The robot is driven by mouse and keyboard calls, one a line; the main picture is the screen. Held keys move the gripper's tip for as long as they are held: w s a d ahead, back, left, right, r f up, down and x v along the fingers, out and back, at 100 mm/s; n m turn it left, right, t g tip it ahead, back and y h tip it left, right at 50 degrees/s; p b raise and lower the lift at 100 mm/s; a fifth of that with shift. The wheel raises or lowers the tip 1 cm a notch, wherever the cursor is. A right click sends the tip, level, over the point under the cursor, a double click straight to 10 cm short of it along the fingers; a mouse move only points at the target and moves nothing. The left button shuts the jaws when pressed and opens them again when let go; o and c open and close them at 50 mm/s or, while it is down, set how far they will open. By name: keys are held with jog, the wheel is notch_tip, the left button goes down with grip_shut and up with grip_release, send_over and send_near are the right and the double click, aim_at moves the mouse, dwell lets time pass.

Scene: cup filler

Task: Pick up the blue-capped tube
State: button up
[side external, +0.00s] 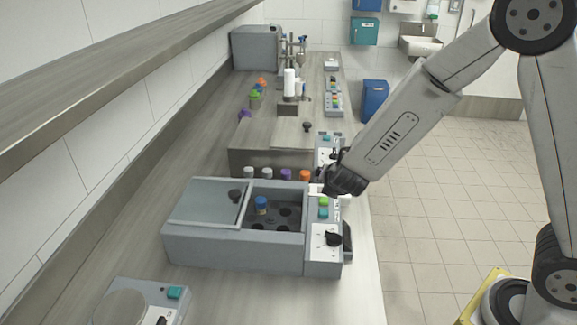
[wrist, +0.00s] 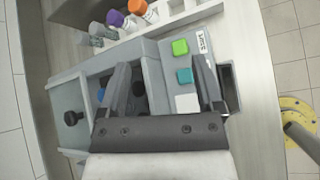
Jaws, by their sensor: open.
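The blue-capped tube (side external: 261,203) stands upright in the open right part of a grey box (side external: 235,255) with round holes in its inner plate. In the wrist view a bit of the blue cap (wrist: 101,94) shows left of my left finger. My gripper (side external: 326,176) is above and to the right of the box, near its control panel. In the wrist view my gripper (wrist: 162,66) is open and empty, its fingers spread over the opening's edge and the panel. The tube's lower part is hidden in the plate.
The box's sliding lid (side external: 207,203) with a dark knob covers its left part. The panel has a green button (side external: 324,201), a teal button and a dark knob. Behind stand tubes with white, purple and orange (side external: 304,175) caps. A small device (side external: 140,300) sits in front.

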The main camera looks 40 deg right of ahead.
jog(key=w+a+n+t+y, duration=0.2)
jog(key=w+a+n+t, duration=0.1)
jog(key=w+a+n, duration=0.25)
jog(key=n+t+y, duration=0.2)
jog(key=n+y, duration=0.2)
jog(key=n, duration=0.3)
send_over(264, 204)
jog(key=s, duration=0.3)
jog(key=shift+f, duration=1.9)
jog(key=shift+f, duration=1.6)
jog(key=shift+x, duration=0.85)
jog(key=shift+w+f, duration=0.25)
jog(key=shift+w, duration=0.3)
